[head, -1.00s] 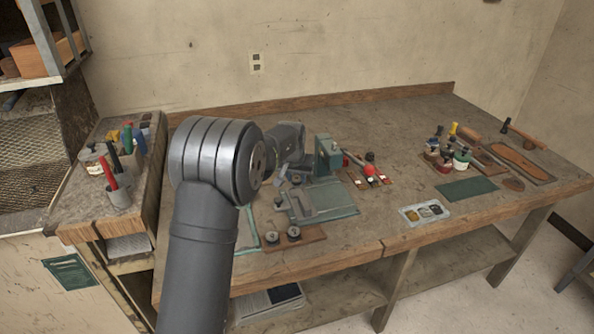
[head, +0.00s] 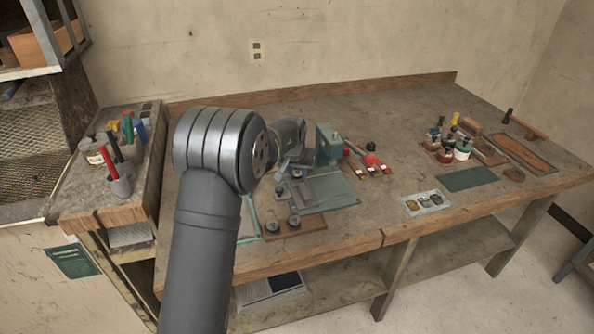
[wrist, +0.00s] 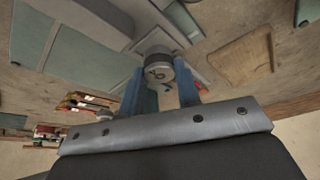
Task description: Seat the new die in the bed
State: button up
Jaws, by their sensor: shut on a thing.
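My gripper (wrist: 160,85) has blue fingers, shut on a round grey metal die (wrist: 157,67) in the wrist view. The die is upright between the fingertips, with markings on its near face. A grey metal piece lies behind and around it; I cannot tell whether the die touches it. In the head view my gripper (head: 281,174) is low over the left end of the stitcher's bed plate (head: 335,191), and the die is hidden there. The teal stitcher post (head: 328,145) stands just right of the gripper.
A brown board (head: 296,231) with two dark round parts lies in front of the bed. Red-tipped tools (head: 371,162) lie right of the post. A green mat (head: 469,179) and a small tray (head: 425,202) are farther right. The table between is mostly clear.

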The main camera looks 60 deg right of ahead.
jog(key=shift+f, duration=0.6)
dwell(0.6)
jog(key=o, duration=0.8)
jog(key=v, duration=1.1)
dwell(0.3)
jog(key=x, duration=0.8)
jog(key=shift+w+d+f, duration=0.1)
jog(key=shift+d+f, duration=0.05)
jog(key=shift+f, duration=0.1)
